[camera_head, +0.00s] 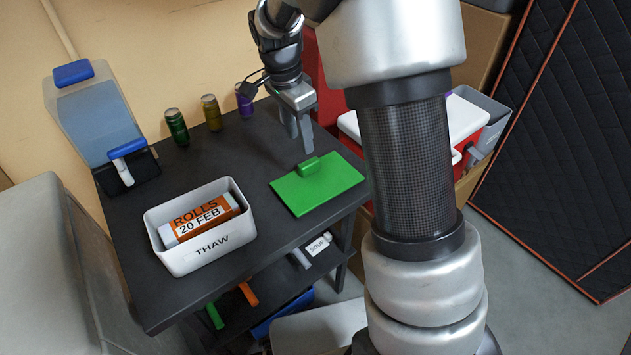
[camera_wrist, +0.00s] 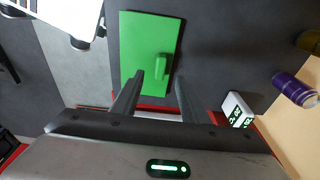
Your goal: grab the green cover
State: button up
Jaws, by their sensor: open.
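The green cover (camera_head: 318,190) is a flat rectangular sheet with a raised green handle (camera_head: 308,167) near one edge. It lies on the dark table's right side. In the wrist view the cover (camera_wrist: 140,45) shows whole, with its handle (camera_wrist: 162,66) beyond my fingertips. My gripper (camera_head: 304,148) hangs over the table by the handle's edge of the cover. In the wrist view my gripper (camera_wrist: 158,85) has its two fingers apart, with nothing between them, and the handle lies roughly in line with the gap. I cannot tell whether a fingertip touches the handle.
A white bin (camera_head: 190,262) marked THAW holds an orange-labelled ROLLS package (camera_head: 203,215) on the table's front left. Green (camera_head: 176,126), yellow (camera_head: 212,112) and purple (camera_head: 243,100) cans stand along the back. A blue-lidded dispenser (camera_head: 92,105) stands at the left. A red-and-white cooler (camera_head: 467,118) is at right.

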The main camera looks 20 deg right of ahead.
send_over(308, 162)
jog(key=a, duration=0.1)
jog(key=f, duration=0.3)
jog(key=s+f+b, duration=0.1)
jog(key=f, duration=0.1)
jog(key=shift+a, duration=0.2)
jog(key=shift+w+d+f+b, duration=0.15)
jog(key=shift+d+f+b, duration=0.1)
jog(key=shift+f, duration=0.6)
jog(key=shift+w+d+f+b, duration=0.15)
jog(key=shift+d+f+b, duration=0.1)
jog(key=shift+f, duration=0.55)
jog(key=shift+w+d+f+b, duration=0.15)
jog(key=shift+d+f+b, duration=0.1)
jog(key=shift+f, duration=0.6)
grip_shut()
